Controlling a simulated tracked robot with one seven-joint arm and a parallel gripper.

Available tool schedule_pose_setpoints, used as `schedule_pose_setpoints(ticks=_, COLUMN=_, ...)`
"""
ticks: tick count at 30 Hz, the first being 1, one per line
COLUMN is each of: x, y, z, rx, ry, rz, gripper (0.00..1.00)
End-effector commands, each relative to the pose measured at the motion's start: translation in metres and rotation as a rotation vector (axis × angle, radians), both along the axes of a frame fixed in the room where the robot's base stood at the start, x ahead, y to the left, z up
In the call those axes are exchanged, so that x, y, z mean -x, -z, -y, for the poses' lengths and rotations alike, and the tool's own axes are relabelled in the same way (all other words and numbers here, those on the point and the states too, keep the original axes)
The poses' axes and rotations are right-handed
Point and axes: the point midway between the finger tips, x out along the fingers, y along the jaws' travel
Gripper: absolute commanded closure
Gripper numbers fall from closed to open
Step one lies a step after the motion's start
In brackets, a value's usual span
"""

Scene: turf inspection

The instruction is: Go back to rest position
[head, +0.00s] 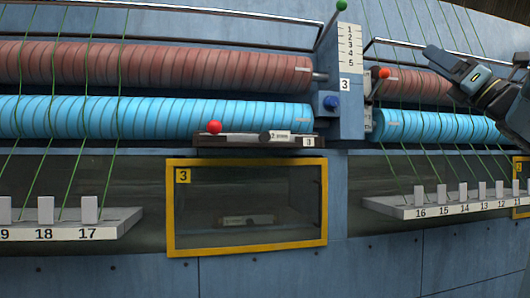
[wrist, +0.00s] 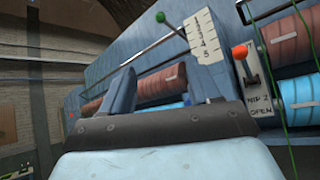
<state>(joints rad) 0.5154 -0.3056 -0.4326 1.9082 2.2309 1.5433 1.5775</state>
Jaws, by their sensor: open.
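My gripper (head: 438,58) is at the upper right of the head view, in front of the red roller on the right. In the wrist view my gripper (wrist: 163,66) shows two blue-grey fingers standing apart, with nothing between them. It is open and empty, clear of the machine's controls. Beyond the fingers stands the machine's blue control column (head: 341,85), with a scale numbered 1 to 5. The column also shows in the wrist view (wrist: 184,55).
A green-tipped lever (head: 341,5), an orange-red knob (head: 384,73) and a blue knob (head: 331,103) stick out at the column. A red ball (head: 214,127) tops the narrow dark ledge (head: 230,141). Green threads cross the red and blue rollers (head: 160,117). Numbered shelves (head: 455,208) jut out below.

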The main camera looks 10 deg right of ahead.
Motion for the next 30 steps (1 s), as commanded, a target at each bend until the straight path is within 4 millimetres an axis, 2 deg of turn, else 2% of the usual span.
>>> schedule_pose_setpoints(ticks=5, x=-0.005, y=0.005, z=-0.007, rx=0.023, ry=0.005, rz=-0.019, gripper=0.38)
schedule_pose_setpoints(ticks=8, x=-0.019, y=0.022, z=-0.029, rx=0.095, ry=0.014, rz=-0.071, gripper=0.38)
schedule_pose_setpoints(ticks=10, x=-0.032, y=0.042, z=-0.052, rx=0.183, ry=0.026, rz=-0.124, gripper=0.38)
schedule_pose_setpoints(ticks=15, x=-0.057, y=0.108, z=-0.119, rx=0.489, ry=0.047, rz=-0.243, gripper=0.38)
schedule_pose_setpoints(ticks=19, x=-0.062, y=0.163, z=-0.166, rx=0.759, ry=0.043, rz=-0.289, gripper=0.38)
schedule_pose_setpoints(ticks=24, x=-0.054, y=0.237, z=-0.216, rx=1.147, ry=0.014, rz=-0.281, gripper=0.38)
schedule_pose_setpoints(ticks=30, x=-0.028, y=0.319, z=-0.253, rx=1.63, ry=-0.052, rz=-0.163, gripper=0.38)
